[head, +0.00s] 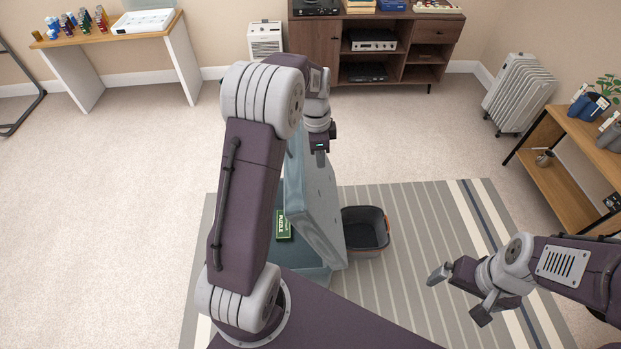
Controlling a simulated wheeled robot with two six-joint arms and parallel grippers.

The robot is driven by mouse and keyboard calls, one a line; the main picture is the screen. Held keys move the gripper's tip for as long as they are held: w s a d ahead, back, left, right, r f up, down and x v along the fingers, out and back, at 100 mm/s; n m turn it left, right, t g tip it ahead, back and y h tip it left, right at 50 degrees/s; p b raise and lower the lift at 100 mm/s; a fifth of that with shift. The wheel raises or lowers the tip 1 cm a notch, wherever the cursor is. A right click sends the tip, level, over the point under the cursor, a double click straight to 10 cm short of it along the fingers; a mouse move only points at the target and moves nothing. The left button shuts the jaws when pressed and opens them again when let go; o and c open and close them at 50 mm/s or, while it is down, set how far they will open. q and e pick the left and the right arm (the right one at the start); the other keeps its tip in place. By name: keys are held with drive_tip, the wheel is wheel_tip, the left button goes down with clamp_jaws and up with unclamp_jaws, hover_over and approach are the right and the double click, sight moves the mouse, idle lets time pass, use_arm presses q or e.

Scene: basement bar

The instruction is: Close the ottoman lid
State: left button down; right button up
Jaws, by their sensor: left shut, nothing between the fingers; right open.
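The blue-grey ottoman (315,273) stands on the striped rug in front of me, partly hidden behind my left arm. Its lid (318,205) is raised, standing steeply on edge and tilted. A green puzzle box (284,226) shows to the left of the lid, inside or on the ottoman. My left gripper (320,158) is shut and empty at the far upper edge of the lid; I cannot tell whether it touches it. My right gripper (454,294) is open and empty, low over the rug at the right, apart from the ottoman.
A dark open bin (365,229) stands on the rug (418,235) just right of the lid. A wooden shelf (560,178) and a white radiator (518,93) stand at the right. A cabinet (405,30) stands at the back. The carpet at left is clear.

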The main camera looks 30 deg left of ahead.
use_arm(q)
drive_tip(key=p, duration=0.1)
hover_over(310, 194)
drive_tip(key=w+d, duration=0.2)
drive_tip(key=d, duration=0.1)
wheel_tip(310, 194, down, 9)
drive_tip(key=shift+s+a+f+p, duration=0.25)
drive_tip(key=shift+s+a+f, duration=0.15)
drive_tip(key=shift+a, duration=0.15)
drive_tip(key=shift+s+a+f+p, duration=0.25)
drive_tip(key=shift+s+a, duration=0.1)
drive_tip(key=shift+a, duration=0.2)
drive_tip(key=shift+s+a+f, duration=0.2)
drive_tip(key=shift+s+a, duration=0.15)
drive_tip(key=shift+a, duration=0.15)
drive_tip(key=shift+d, duration=0.1)
drive_tip(key=shift+w, duration=0.1)
